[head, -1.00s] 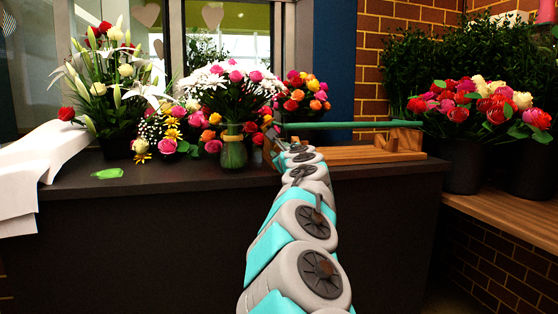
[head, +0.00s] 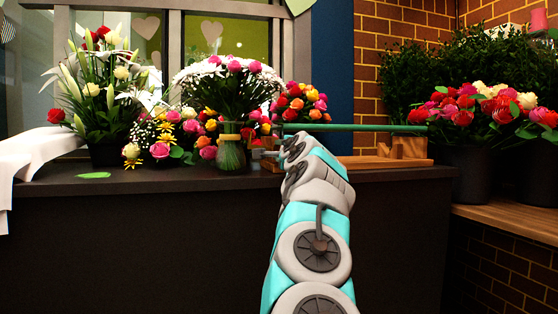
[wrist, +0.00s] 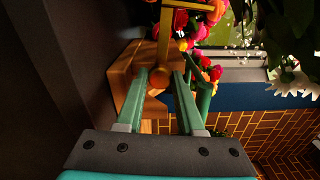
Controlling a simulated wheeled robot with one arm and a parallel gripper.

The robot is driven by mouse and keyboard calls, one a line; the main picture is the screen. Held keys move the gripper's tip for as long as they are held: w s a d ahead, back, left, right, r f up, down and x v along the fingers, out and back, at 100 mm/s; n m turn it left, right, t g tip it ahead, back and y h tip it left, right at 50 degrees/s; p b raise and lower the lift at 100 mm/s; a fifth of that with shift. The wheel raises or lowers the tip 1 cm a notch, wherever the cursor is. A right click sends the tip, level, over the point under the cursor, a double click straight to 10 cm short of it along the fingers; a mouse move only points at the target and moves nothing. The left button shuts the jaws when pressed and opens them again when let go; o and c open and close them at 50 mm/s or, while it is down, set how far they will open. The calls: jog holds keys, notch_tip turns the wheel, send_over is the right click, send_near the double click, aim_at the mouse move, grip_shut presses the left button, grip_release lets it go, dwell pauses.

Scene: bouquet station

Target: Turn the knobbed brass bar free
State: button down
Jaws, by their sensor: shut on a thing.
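The knobbed brass bar (wrist: 164,32) shows in the wrist view as a yellow crank shape. A round orange-brown knob (wrist: 158,78) is at its near end and a smaller yellow knob shows beside it. My gripper (wrist: 160,73) has its two green fingers on either side of the near knob, shut on the bar's end. The wooden stand (wrist: 122,75) lies behind the fingers. In the head view the stand (head: 372,161) sits on the dark counter, with a long green rod (head: 370,128) above it. My arm largely hides the bar and fingertips there.
A tied bouquet in a glass vase (head: 231,152) stands just left of my gripper. More flowers stand on the counter (head: 150,178) to the left. Dark buckets of roses (head: 467,175) stand at the right. A green scrap (head: 94,175) lies on the counter.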

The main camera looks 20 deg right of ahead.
aim_at(277, 150)
jog(key=shift+a+f+n+b, duration=0.15)
jog(key=shift+n+b, duration=0.2)
jog(key=shift+n, duration=0.25)
jog(key=c, duration=0.5)
grip_release()
jog(key=shift+c, duration=0.2)
jog(key=shift+s+b, duration=0.55)
jog(key=shift+s, duration=0.05)
jog(key=shift+s+r, duration=0.2)
jog(key=shift+s, duration=0.8)
jog(key=s, duration=0.4)
jog(key=shift+s+f+b, duration=0.1)
jog(key=shift+s+b, duration=0.2)
